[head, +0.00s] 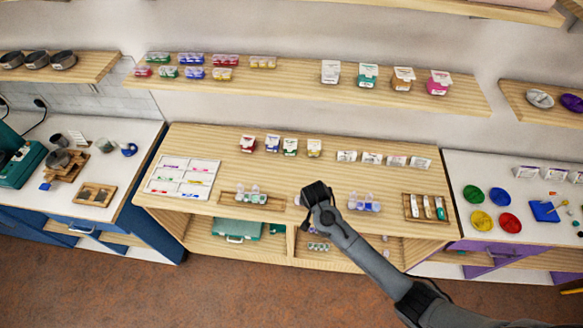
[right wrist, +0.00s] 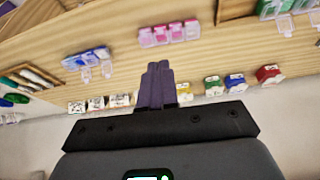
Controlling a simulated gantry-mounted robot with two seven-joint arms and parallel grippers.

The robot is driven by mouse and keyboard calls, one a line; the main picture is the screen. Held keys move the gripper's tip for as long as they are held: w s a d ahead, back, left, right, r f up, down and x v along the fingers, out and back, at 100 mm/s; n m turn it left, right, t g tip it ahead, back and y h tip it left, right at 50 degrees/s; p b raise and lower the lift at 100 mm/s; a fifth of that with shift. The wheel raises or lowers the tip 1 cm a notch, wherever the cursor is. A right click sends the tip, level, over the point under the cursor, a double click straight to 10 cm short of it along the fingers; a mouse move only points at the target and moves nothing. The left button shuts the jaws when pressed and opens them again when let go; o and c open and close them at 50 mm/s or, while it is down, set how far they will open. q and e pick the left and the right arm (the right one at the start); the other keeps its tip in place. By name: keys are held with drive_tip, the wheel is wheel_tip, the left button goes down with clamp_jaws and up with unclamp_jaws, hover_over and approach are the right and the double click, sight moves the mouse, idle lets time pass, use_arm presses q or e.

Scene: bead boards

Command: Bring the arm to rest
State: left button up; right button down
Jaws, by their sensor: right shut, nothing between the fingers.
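My right arm reaches in from the lower right in the head view. Its gripper (head: 306,196) hangs over the front part of the wooden bench (head: 215,212), between a small wooden tray with clear-lidded boxes (head: 250,195) and a group of blue-lavender boxes (head: 364,202). In the right wrist view, the dark fingers of the right gripper (right wrist: 158,72) are together with nothing between them. They are apart from the boxes in that view. My left gripper is in neither view.
A white sheet with coloured marks (head: 183,177) lies at the bench's left. A tray with tubes (head: 427,207) is at the right. Small boxes line the bench's back, and a shelf (head: 300,80) with more boxes runs above. Side counters hold coloured dishes (head: 481,221) and a green machine (head: 22,160).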

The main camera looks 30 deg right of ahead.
drive_tip(key=s+a+f+g, duration=0.1)
drive_tip(key=s+f+g, duration=0.1)
drive_tip(key=s+f, duration=0.75)
drive_tip(key=s+a+r+n+y+p, duration=0.1)
drive_tip(key=s+a+r, duration=0.1)
drive_tip(key=s, duration=0.4)
drive_tip(key=s+a+r+y, duration=0.1)
drive_tip(key=s+a+r, duration=0.1)
drive_tip(key=s, duration=0.3)
drive_tip(key=s+a+r+n, duration=0.1)
drive_tip(key=s+r+n, duration=0.1)
drive_tip(key=r, duration=0.4)
drive_tip(key=s+r+n+t, duration=0.1)
drive_tip(key=r+n, duration=0.3)
drive_tip(key=r, duration=0.2)
drive_tip(key=s+a+r+n+t+y, duration=0.1)
drive_tip(key=s+r+n, duration=0.1)
drive_tip(key=r, duration=0.4)
drive_tip(key=shift+s+a+r+n, duration=0.2)
drive_tip(key=shift+s+a+n, duration=0.1)
drive_tip(key=shift+a+n, duration=0.1)
